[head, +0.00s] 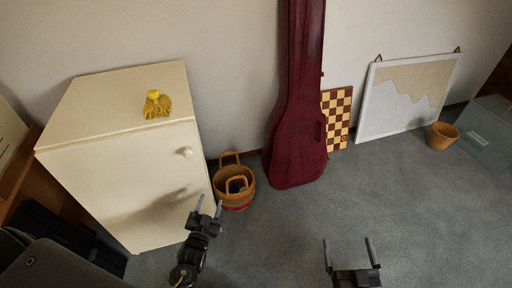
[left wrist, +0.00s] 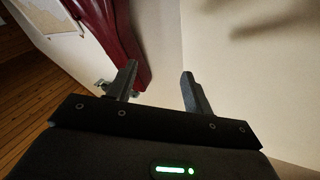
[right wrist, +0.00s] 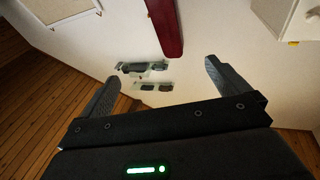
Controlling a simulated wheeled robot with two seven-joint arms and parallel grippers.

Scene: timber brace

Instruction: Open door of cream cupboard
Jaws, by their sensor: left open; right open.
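The cream cupboard (head: 125,95) stands against the wall at the left of the head view. Its door (head: 120,190) faces the room and looks shut. A round cream knob (head: 184,152) sits near the door's upper right edge. My left gripper (head: 209,205) is open and empty, below and right of the knob and apart from it. In the left wrist view, a pale surface that looks like the door (left wrist: 255,80) fills the right side, and no knob shows. My right gripper (head: 347,243) is open and empty, far right of the cupboard over the floor.
A dark red instrument case (head: 296,120), a checkered board (head: 337,115) and a framed board (head: 405,95) lean on the wall. Grey floor (head: 430,200) is clear at right.

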